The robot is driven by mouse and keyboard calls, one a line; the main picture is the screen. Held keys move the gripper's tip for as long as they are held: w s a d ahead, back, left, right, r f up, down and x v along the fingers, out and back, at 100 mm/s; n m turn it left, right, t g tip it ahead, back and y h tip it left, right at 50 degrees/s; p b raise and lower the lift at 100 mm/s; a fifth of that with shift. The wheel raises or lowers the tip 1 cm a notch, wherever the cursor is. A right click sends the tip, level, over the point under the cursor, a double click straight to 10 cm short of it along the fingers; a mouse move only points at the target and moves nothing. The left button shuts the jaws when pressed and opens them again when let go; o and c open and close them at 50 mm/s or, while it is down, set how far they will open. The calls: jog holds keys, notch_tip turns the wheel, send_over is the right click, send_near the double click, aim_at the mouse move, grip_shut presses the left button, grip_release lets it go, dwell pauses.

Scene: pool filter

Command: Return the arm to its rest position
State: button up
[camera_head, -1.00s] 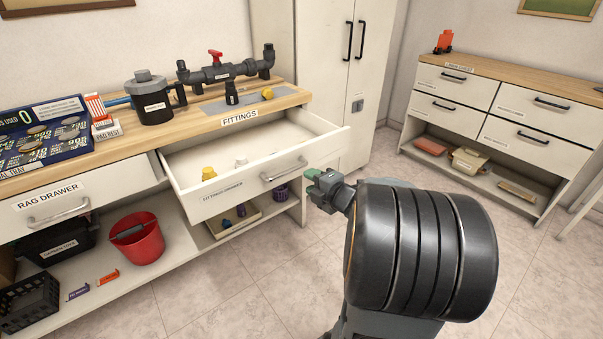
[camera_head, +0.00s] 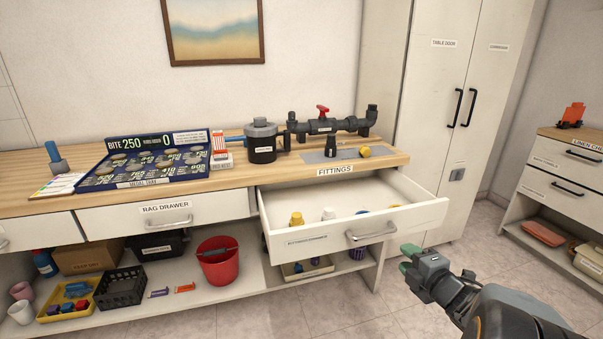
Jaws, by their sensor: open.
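My gripper (camera_head: 408,258) has green fingertips and is at the lower right, in front of the open fittings drawer (camera_head: 420,213) and apart from it. It is open and holds nothing that I can see. My dark arm (camera_head: 505,312) reaches in from the lower right corner, with the gripper pointing up and left toward the drawer front. The drawer holds a yellow fitting (camera_head: 296,218), a white fitting (camera_head: 328,213) and some partly hidden blue pieces behind its front.
The wooden workbench (camera_head: 400,158) carries a pump pot (camera_head: 262,142), a valve pipe (camera_head: 325,125) and a coin tray (camera_head: 150,160). A red bucket (camera_head: 218,262) stands on the lower shelf. A tall cabinet (camera_head: 432,90) is behind. Tiled floor (camera_head: 395,315) is free around the gripper.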

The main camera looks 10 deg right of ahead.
notch_tip(320, 180, up, 14)
jog(key=w+a+m+g+h+p, duration=0.15)
jog(key=m+g+h+p, duration=0.35)
jog(key=m+p, duration=0.65)
jog(key=s+a+r+m+g+y+p, duration=0.1)
jog(key=s+a+r+m+g+p, duration=0.2)
jog(key=s+a+p, duration=0.3)
jog(key=s+a+r+m+g+y+p, duration=0.2)
jog(key=s+a+r+m+g+p, duration=0.2)
jog(key=a, duration=0.6)
jog(key=s+r+p, duration=0.1)
jog(key=s+p, duration=0.1)
jog(key=p, duration=0.1)
jog(key=shift+m+y, duration=0.3)
jog(key=shift+m, duration=0.05)
